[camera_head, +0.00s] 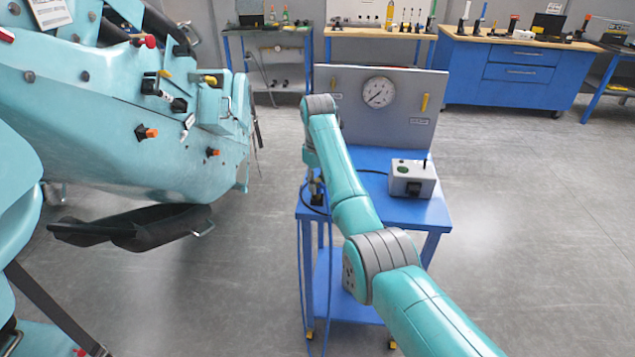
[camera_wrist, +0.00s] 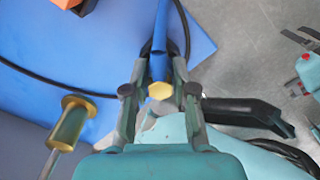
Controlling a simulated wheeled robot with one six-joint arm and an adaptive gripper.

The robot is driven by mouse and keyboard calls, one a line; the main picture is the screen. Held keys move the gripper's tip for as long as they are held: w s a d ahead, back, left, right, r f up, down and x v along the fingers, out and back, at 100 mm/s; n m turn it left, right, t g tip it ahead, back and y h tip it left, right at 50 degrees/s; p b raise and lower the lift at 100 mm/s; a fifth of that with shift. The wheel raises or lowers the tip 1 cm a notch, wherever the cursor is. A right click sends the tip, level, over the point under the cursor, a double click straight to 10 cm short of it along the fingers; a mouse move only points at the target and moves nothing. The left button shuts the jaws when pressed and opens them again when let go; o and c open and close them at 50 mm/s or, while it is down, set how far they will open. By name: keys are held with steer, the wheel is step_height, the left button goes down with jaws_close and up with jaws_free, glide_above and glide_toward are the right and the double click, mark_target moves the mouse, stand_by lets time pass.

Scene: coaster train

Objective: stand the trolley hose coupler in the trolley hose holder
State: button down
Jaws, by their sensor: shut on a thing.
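My gripper (camera_wrist: 158,92) is shut on the trolley hose coupler (camera_wrist: 160,91), a brass hexagonal end with a blue hose (camera_wrist: 160,45) attached. In the head view my gripper (camera_head: 317,188) is small and dark, over the left edge of the blue trolley (camera_head: 425,212), and the coupler cannot be made out there. A brass flanged cylinder (camera_wrist: 72,118) on a metal rod stands to the left of my gripper in the wrist view, apart from the coupler. I cannot tell whether it is the hose holder.
A black cable (camera_wrist: 30,76) crosses the top. The large teal coaster train (camera_head: 110,100) stands left.

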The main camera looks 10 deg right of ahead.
steer(key=shift+f, duration=0.4)
steer(key=c, duration=0.9)
jaws_free()
steer(key=shift+o, duration=0.2)
steer(key=shift+r, duration=3.8)
